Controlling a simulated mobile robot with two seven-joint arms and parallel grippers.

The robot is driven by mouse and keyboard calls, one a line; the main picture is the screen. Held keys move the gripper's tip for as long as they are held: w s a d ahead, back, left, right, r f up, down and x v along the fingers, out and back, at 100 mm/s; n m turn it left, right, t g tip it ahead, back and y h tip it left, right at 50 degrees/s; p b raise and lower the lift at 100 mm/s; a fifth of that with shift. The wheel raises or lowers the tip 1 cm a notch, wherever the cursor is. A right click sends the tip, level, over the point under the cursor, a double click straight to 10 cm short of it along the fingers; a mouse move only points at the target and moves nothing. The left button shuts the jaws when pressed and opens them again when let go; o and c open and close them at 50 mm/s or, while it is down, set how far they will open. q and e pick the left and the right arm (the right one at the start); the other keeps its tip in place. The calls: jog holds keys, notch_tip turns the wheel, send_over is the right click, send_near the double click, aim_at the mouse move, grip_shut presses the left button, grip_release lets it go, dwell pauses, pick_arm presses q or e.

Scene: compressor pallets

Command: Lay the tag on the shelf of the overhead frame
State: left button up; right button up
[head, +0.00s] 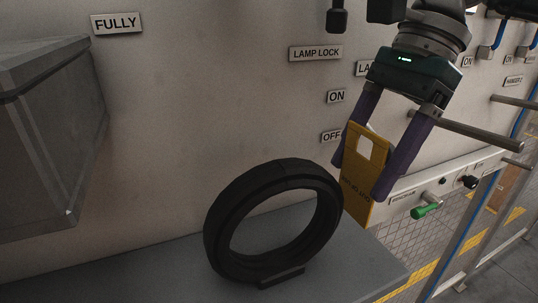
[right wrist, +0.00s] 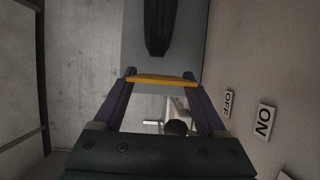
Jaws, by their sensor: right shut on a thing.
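My right gripper (head: 359,180) is shut on a yellow tag (head: 356,190), with one purple finger at each side edge. The tag is a flat plate with a rectangular hole near its top and dark lettering low down; it hangs tilted in front of the wall panel. The right wrist view shows the tag (right wrist: 161,79) edge-on between the fingertips (right wrist: 160,76). In the head view its lower part is beside the right side of a black ring. I cannot pick out the shelf of the overhead frame with certainty. My left gripper is not in view.
The black ring (head: 218,230) stands upright on a grey ledge (head: 345,275). A grey box (head: 55,140) juts out at left. Labels such as LAMP LOCK (head: 316,53) mark the wall. Rods, a green-handled valve (head: 425,211) and blue posts (head: 465,230) are at right.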

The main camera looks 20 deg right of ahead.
aim_at(357, 191)
notch_tip(357, 191, down, 4)
jog(key=shift+r+b, duration=0.25)
jog(key=shift+b, duration=0.45)
jog(key=shift+f, duration=0.35)
jog(key=shift+w+f, duration=0.1)
jog(key=shift+w, duration=0.1)
jog(key=shift+f, duration=0.2)
jog(key=o, duration=1.2)
jog(key=shift+o, duration=0.2)
jog(key=shift+r, duration=0.1)
